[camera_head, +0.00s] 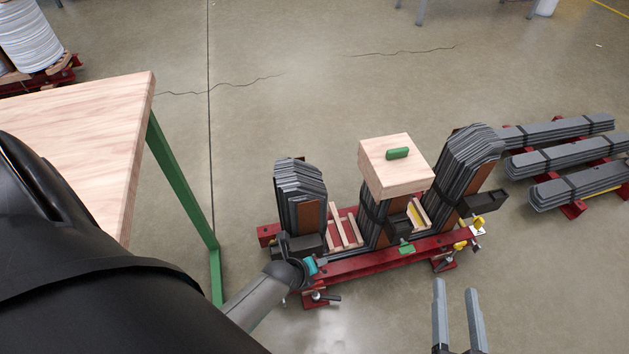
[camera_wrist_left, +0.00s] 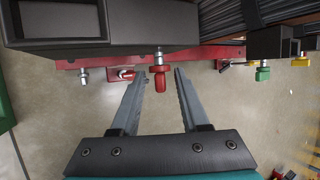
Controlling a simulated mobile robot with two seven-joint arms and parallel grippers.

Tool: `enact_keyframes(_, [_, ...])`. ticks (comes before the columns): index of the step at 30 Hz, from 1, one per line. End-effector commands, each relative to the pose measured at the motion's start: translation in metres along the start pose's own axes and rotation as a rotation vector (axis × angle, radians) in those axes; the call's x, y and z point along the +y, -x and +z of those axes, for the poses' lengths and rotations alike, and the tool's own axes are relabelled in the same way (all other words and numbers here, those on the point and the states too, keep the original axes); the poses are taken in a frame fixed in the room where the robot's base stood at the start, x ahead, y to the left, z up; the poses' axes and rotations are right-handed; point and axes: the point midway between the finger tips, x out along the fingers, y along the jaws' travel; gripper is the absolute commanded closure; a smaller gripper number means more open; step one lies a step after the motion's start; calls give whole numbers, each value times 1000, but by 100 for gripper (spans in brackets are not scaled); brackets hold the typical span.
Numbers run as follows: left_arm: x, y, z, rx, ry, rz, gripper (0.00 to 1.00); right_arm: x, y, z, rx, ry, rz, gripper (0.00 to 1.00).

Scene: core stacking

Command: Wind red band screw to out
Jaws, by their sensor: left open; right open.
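The red band screw (camera_wrist_left: 160,78) shows in the left wrist view as a red grip below a metal bolt at the red frame beam. My left gripper (camera_wrist_left: 158,76) is open, with one fingertip on each side of the red screw in the picture. I cannot tell whether either finger touches it. In the head view my left arm reaches to the front left of the core stand, and the red screw cannot be made out there. My right gripper (camera_head: 456,300) is open and empty over bare floor in front of the stand.
The red core stand (camera_head: 360,264) bears three upright stacks of grey sheets. A wooden block with a green handle (camera_head: 396,172) covers the middle stack. Green (camera_wrist_left: 262,74) and yellow (camera_wrist_left: 300,61) screws sit to the right. A wooden table (camera_head: 88,140) stands left; bundled sheets (camera_head: 565,158) lie right.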

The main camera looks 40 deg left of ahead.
Motion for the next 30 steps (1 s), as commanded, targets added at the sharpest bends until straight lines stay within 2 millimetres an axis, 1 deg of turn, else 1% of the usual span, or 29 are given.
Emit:
enact_keyframes(13, [0, -2, 0, 0, 1, 0, 55, -3, 1, -2, 32, -8, -6, 50])
enact_keyframes(14, [0, -2, 0, 0, 1, 0, 57, -3, 1, -2, 31, -8, -6, 50])
enact_keyframes(25, [0, -2, 0, 0, 0, 0, 99, -3, 1, -2, 31, -8, -6, 50])
enact_keyframes(30, [0, -2, 0, 0, 0, 0, 100, -3, 1, -2, 30, -8, -5, 50])
